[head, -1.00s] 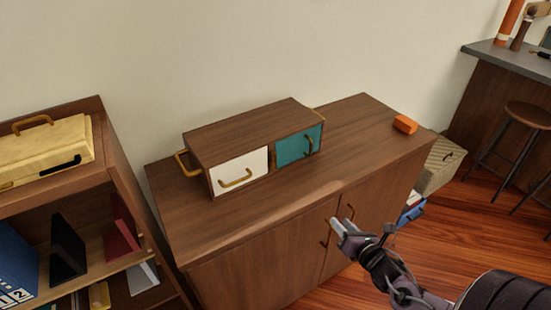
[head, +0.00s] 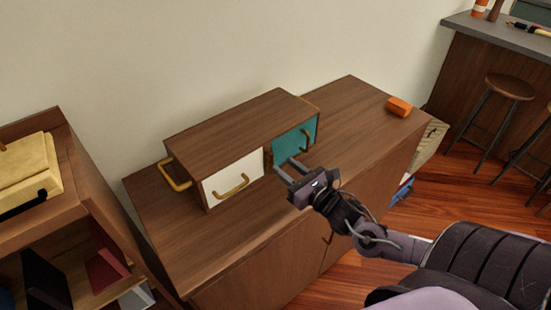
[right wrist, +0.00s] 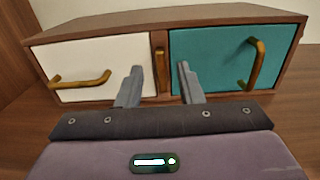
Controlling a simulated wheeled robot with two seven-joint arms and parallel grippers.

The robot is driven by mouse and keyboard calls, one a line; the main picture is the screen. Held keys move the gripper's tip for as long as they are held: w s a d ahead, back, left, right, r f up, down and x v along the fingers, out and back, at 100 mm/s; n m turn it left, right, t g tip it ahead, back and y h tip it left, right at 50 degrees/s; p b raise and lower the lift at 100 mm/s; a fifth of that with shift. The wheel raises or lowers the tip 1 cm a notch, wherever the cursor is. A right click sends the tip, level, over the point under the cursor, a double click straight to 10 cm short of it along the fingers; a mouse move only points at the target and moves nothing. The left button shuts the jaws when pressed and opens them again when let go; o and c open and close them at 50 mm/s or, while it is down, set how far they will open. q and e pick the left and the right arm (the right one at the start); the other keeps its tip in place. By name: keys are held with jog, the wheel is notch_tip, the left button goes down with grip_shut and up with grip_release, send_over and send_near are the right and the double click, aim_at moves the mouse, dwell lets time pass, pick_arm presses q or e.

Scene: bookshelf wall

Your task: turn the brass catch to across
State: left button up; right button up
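The brass catch (right wrist: 160,66) shows in the right wrist view as a small upright bar on the wooden strip between two fronts of a low wooden box (head: 225,125). One front is white (head: 233,179), with a level brass handle; the other is teal (head: 291,144), with an upright brass handle. My right gripper (head: 284,164) is open and empty in front of the box. In the right wrist view its fingers (right wrist: 159,69) stand either side of the catch; contact cannot be told. In the head view the catch is not clear. My left gripper is not in view.
The box stands on a wooden cabinet (head: 160,228), with free top around it. A brass side handle (head: 174,174) sticks out at the box's left. An orange block (head: 399,106) lies at the cabinet's right. A shelf (head: 70,150) with a yellow case (head: 25,175) stands left.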

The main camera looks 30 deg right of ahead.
aim_at(272, 156)
jog(key=w, duration=0.2)
jog(key=shift+w+a, duration=0.15)
jog(key=shift+w, duration=0.2)
jog(key=shift+w+a, duration=0.1)
jog(key=shift+w, duration=0.9)
jog(key=shift+c, duration=0.2)
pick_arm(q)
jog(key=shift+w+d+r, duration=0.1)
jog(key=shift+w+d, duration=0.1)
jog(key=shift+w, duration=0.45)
pick_arm(e)
grip_shut()
